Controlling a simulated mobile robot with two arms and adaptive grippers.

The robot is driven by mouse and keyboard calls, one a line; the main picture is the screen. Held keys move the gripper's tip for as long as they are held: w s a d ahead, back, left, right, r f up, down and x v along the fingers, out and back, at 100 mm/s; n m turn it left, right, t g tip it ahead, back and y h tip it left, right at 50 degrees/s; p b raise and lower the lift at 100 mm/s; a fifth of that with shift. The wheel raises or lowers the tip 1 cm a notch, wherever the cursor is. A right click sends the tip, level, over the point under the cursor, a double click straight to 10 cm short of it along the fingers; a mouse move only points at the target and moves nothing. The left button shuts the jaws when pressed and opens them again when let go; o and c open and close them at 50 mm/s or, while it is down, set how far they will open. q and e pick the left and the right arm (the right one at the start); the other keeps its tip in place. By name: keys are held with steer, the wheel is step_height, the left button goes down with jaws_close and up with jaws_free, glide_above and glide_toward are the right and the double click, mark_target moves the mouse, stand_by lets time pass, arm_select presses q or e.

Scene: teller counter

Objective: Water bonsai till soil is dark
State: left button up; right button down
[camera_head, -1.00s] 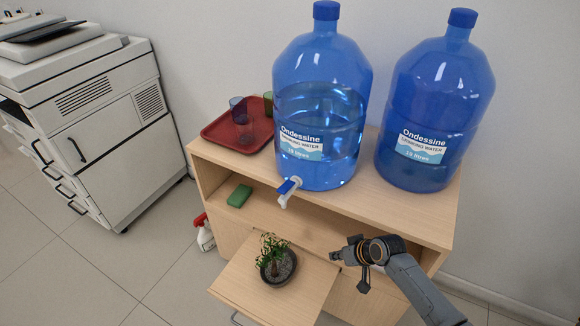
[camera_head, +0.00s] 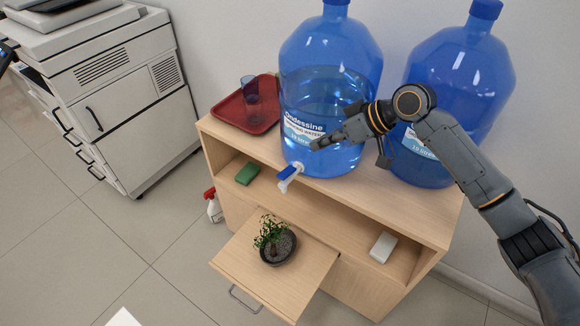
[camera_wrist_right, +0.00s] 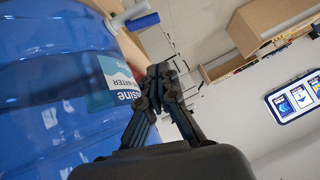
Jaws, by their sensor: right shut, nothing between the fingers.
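The bonsai (camera_head: 272,236) stands in a dark round pot (camera_head: 284,254) on the pulled-out wooden board (camera_head: 232,262). Its soil looks grey. Above and behind it, the left water bottle (camera_head: 318,75) stands on the cabinet top, with a white and blue tap (camera_head: 289,176) at its lower front. My right gripper (camera_head: 316,145) is in front of this bottle's label, shut and empty, right of and above the tap. In the right wrist view the closed fingers (camera_wrist_right: 160,72) are beside the bottle (camera_wrist_right: 50,80), and the tap (camera_wrist_right: 140,20) shows at the top. My left gripper is not in view.
A second blue bottle (camera_head: 455,80) stands right, behind my right arm. A red tray (camera_head: 240,110) with cups is at the cabinet's left. A green sponge (camera_head: 247,174) and a white box (camera_head: 383,247) lie on the shelf. A spray bottle (camera_head: 213,206) stands left.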

steer(key=p, duration=0.2)
glide_above(287, 173)
steer(key=d, duration=0.1)
step_height(287, 173, down, 6)
steer(key=shift+s+a+f+p, duration=0.1)
steer(key=shift+s+f+p, duration=0.15)
steer(key=shift+f, duration=0.55)
steer(key=shift+s+a+f+p, duration=0.1)
steer(key=shift+s+f+p, duration=0.15)
steer(key=shift+f, duration=0.55)
steer(key=shift+s+a+f+p, duration=0.1)
steer(key=shift+s+f+p, duration=0.15)
steer(key=shift+f, duration=0.55)
